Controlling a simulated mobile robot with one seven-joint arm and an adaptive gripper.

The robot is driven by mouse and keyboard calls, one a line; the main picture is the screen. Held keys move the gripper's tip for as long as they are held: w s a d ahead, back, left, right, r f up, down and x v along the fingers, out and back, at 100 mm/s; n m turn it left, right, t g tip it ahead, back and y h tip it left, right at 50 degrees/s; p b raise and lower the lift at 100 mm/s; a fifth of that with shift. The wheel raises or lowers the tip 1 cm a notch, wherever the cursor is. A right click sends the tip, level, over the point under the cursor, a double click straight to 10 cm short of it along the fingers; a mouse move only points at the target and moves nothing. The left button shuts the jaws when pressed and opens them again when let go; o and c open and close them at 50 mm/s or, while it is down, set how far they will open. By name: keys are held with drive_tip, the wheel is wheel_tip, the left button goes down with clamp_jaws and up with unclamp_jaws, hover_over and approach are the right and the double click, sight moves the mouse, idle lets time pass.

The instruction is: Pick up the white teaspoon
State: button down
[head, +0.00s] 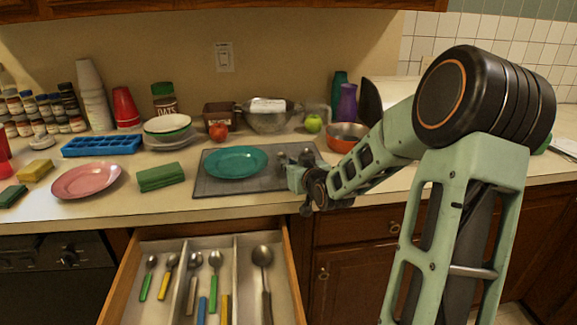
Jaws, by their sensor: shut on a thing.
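My gripper (297,165) is in the head view at the front edge of the dark mat, right of the teal plate and above the counter front. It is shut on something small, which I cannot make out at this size. No white teaspoon can be told for sure. The open drawer (291,262) below holds several spoons. They include a green-handled spoon (147,278), a yellow-handled spoon (167,276), another green-handled spoon (214,280) and a large dark-handled spoon (263,282). Handles at the drawer's front are cut off by the picture edge.
The teal plate (235,162) lies on the dark mat (212,188). An orange bowl (346,136) stands behind my forearm. The counter's front strip is partly clear.

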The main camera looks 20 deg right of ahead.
drive_tip(key=shift+s+d+f, duration=0.1)
drive_tip(key=shift+f, duration=0.05)
drive_tip(key=shift+r, duration=0.5)
wheel_tip(320, 180, up, 3)
drive_tip(key=shift+f+p, duration=0.15)
drive_tip(key=shift+p, duration=0.35)
drive_tip(key=s+a+r+p, duration=0.3)
drive_tip(key=s+a+r, duration=0.6)
drive_tip(key=a, duration=0.2)
drive_tip(key=w+a+f, duration=0.1)
drive_tip(key=f, duration=0.1)
drive_tip(key=w+a+f, duration=0.1)
drive_tip(key=f, duration=0.2)
drive_tip(key=w+a+f, duration=0.1)
drive_tip(key=f, duration=0.2)
drive_tip(key=shift+w, duration=0.2)
wheel_tip(320, 180, up, 18)
drive_tip(key=p, duration=1.7)
drive_tip(key=shift+d+f, duration=0.1)
drive_tip(key=shift+f, duration=0.1)
